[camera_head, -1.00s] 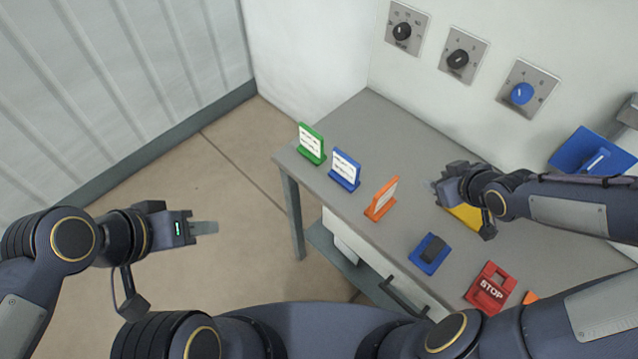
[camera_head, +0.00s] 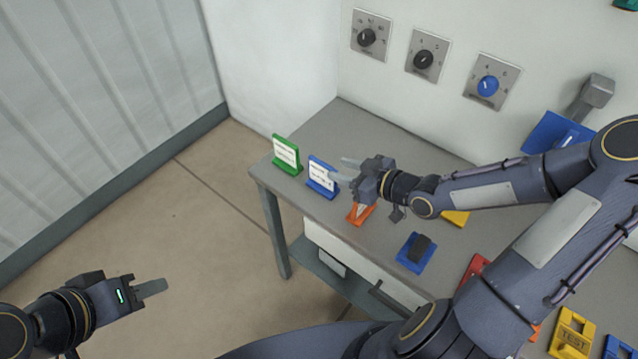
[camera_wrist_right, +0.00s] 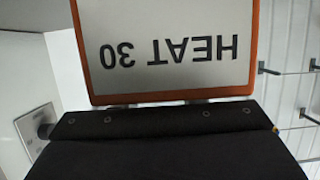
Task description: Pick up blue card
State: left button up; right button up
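The blue card (camera_head: 322,176) is a white-faced card in a blue frame, standing upright on its blue base near the left end of the grey table in the head view. My right gripper (camera_head: 348,171) is just right of it, fingers spread and pointing left at the card's right edge. Whether they touch it cannot be told. In the right wrist view an orange-framed card (camera_wrist_right: 168,75) reading HEAT 30 upside down fills the middle and hides the fingertips. My left gripper (camera_head: 152,288) hangs over the floor at lower left; its opening is unclear.
A green card (camera_head: 287,154) stands left of the blue one. The orange card (camera_head: 360,213) stands close under my right gripper. A blue block with a dark top (camera_head: 416,252) is on the grey table (camera_head: 342,125) further right. Dials line the wall behind.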

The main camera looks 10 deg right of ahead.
aim_at(326, 165)
jog(key=w+a, duration=0.1)
jog(key=a, duration=0.1)
jog(key=w+a, duration=0.1)
jog(key=w, duration=0.1)
jog(key=shift+w+a+f, duration=0.2)
jog(key=shift+a+f, duration=0.2)
jog(key=shift+w+a+f, duration=0.15)
jog(key=shift+w+f, duration=0.05)
jog(key=shift+w, duration=0.15)
grip_shut()
